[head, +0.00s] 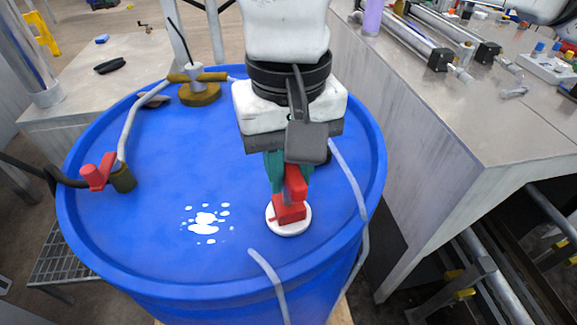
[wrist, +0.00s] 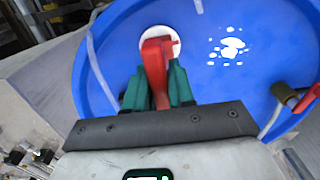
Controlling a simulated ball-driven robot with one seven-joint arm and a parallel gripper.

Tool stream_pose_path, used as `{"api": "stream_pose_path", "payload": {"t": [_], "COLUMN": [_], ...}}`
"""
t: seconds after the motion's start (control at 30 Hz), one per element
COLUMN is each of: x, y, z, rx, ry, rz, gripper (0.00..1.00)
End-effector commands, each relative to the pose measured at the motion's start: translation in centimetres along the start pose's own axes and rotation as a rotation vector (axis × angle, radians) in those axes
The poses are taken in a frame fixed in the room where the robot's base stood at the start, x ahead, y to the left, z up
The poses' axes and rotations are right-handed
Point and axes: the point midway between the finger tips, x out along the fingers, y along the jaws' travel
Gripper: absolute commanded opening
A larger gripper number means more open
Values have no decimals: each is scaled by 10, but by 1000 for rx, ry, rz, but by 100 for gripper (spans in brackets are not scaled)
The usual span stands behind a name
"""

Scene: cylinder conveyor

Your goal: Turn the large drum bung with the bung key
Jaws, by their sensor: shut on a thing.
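The large bung is a white disc (head: 289,222) set in the near right part of the blue drum's top (head: 150,205). The red bung key (head: 290,208) stands on it, its lower end touching the bung. My gripper (head: 288,180) has green fingers shut on the key's upright part. In the wrist view the red key (wrist: 156,62) runs from between the green fingers (wrist: 157,88) to the white bung (wrist: 172,34). The joint between key and bung is hidden under the key.
A brass fitting (head: 200,93) with a hose is at the drum's back, and a red-handled valve (head: 98,172) is on its left rim. A grey bench (head: 470,120) stands close on the right. Pale strips (head: 268,272) cross the drum's rim.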

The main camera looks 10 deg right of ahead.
Motion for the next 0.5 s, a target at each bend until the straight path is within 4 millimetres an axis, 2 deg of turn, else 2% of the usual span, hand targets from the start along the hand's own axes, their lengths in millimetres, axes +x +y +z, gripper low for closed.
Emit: {"api": "stream_pose_path", "payload": {"t": [0.33,0.5], "x": [0,1], "y": [0,0], "z": [0,0], "rx": [44,198], "ry": [0,2], "rz": [0,1], "gripper": [0,0]}}
